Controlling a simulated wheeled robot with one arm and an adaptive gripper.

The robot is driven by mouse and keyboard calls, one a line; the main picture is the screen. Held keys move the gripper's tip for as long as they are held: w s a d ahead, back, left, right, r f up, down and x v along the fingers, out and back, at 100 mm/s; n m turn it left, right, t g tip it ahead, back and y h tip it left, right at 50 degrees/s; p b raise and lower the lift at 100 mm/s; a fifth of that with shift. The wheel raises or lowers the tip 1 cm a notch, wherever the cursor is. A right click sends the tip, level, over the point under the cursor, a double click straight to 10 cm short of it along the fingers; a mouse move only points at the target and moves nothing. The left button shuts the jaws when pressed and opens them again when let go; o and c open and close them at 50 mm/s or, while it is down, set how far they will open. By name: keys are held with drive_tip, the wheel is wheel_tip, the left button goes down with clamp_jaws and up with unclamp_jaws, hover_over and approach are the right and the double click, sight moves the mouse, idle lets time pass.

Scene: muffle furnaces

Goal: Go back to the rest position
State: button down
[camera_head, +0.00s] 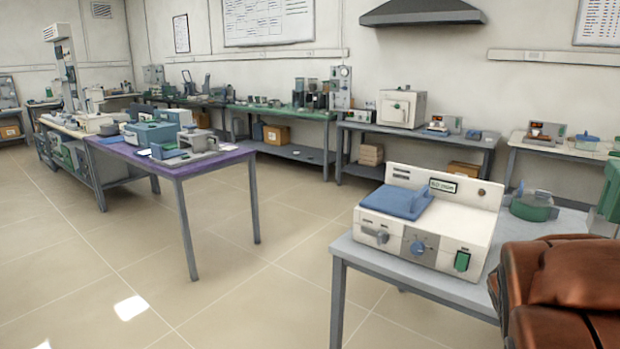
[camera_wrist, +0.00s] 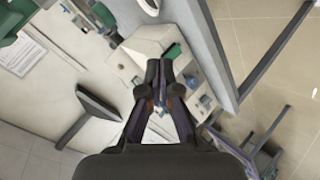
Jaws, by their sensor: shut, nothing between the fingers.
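My gripper (camera_wrist: 159,72) shows in the wrist view with its two dark fingers together and nothing held between them. Beyond the fingers is a pale device (camera_wrist: 142,53) with a green part, seen at an angle. I cannot tell how far the fingertips are from it. The gripper does not show clearly in the head view. There, a white device (camera_head: 462,217) with a blue top plate, a grey knob and a green switch sits on the near grey table (camera_head: 365,262).
A purple-topped table (camera_head: 205,165) holds several instruments at left. A white box furnace (camera_head: 402,108) stands on the back bench. The tiled floor (camera_head: 120,235) is clear at front left.

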drive_tip(key=s+a+r+m+g+y+p, duration=0.1)
drive_tip(key=s+a+g+y+p, duration=0.2)
drive_tip(key=s+a, duration=1)
drive_tip(key=s+a+r+m+g+y+p, duration=0.2)
drive_tip(key=s+a+g+y+p, duration=0.2)
drive_tip(key=s+a, duration=0.9)
drive_tip(key=g+p, duration=0.3)
drive_tip(key=p, duration=0.1)
drive_tip(key=shift+s+a+m, duration=0.15)
drive_tip(key=shift+s+m, duration=0.15)
drive_tip(key=c, duration=1.8)
unclamp_jaws()
drive_tip(key=shift+r, duration=0.1)
drive_tip(key=shift+c, duration=0.2)
